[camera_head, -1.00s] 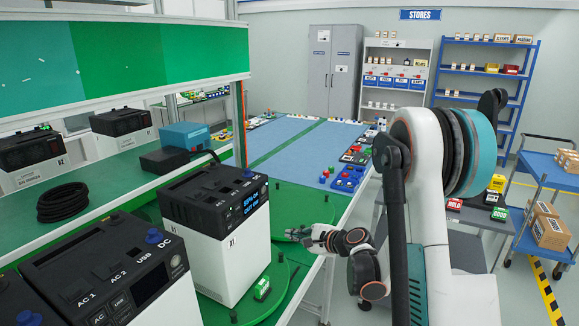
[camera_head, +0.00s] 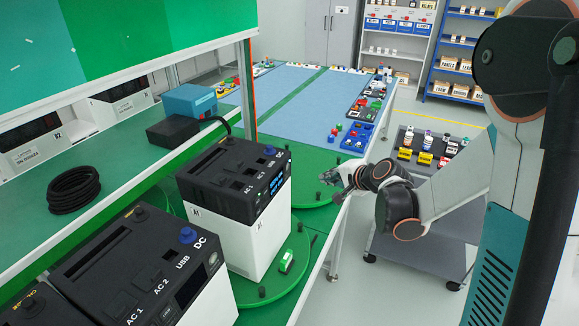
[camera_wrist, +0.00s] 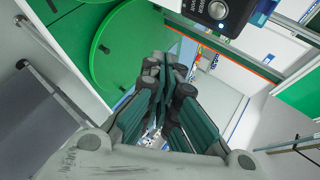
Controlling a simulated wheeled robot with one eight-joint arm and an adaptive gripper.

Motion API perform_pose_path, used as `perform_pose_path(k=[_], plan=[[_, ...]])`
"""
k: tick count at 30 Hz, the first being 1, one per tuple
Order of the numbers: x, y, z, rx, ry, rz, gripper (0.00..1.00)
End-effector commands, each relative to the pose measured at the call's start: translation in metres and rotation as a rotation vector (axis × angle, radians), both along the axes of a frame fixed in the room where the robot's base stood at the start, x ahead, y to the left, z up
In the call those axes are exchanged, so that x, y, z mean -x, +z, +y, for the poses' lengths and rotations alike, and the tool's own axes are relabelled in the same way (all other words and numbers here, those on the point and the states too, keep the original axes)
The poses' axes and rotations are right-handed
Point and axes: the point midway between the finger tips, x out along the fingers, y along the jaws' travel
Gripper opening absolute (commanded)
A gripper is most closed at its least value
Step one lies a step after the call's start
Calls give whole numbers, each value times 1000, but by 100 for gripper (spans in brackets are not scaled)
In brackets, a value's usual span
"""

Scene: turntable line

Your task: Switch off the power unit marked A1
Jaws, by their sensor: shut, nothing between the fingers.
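A power unit (camera_head: 258,238) with a white body, black top and lit blue display (camera_head: 277,183) stands on a round green turntable at the near bench. A second black-topped unit (camera_head: 120,262), with AC, USB and DC lettering, stands at the lower left. My gripper (camera_head: 328,178) is shut and empty, to the right of the lit unit and apart from it. In the wrist view my gripper (camera_wrist: 163,62) points toward the bench edge, and a dark unit with a round knob (camera_wrist: 217,10) shows at the top.
A small green-and-white block (camera_head: 286,262) lies on the turntable (camera_head: 262,292) before the lit unit. A bare green turntable (camera_wrist: 125,50) shows in the wrist view. A shelf with a black cable coil (camera_head: 73,190) and a blue box (camera_head: 189,101) is at left.

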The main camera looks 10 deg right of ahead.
Motion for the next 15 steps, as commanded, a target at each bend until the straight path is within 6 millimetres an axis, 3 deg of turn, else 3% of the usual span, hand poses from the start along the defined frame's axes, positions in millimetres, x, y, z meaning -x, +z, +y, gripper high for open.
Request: perform_pose_path(k=[5, 15], plan=[[-5, 0, 7, 0, 2, 0, 0], [-31, 1, 43, 0, 2, 0, 0]])
